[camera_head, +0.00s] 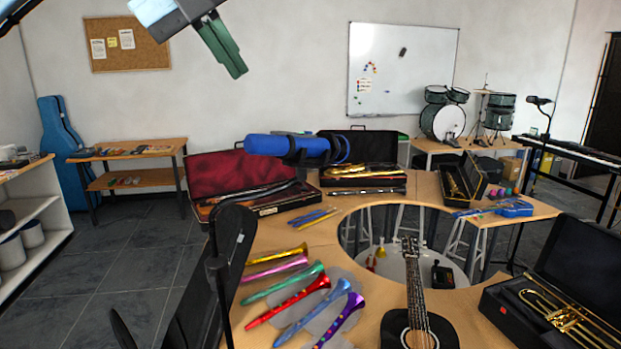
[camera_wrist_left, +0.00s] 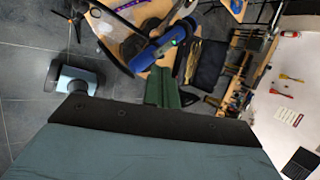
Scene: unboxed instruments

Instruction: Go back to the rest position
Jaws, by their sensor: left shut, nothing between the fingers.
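My left gripper (camera_head: 238,72) is raised high at the top of the head view, in front of the wall between the cork board and the whiteboard. Its green fingers are together and hold nothing. In the left wrist view the shut fingers (camera_wrist_left: 165,88) show at the middle, with nothing between them. The fingers look clear of the table. My right gripper is in neither view.
A blue cylinder (camera_head: 290,146) in a black clamp stands above the curved table (camera_head: 385,185), below my left gripper. Several colourful horns (camera_head: 300,295), a black guitar (camera_head: 417,305) and open instrument cases (camera_head: 230,172) lie on it. Grey floor (camera_head: 130,250) is free at left.

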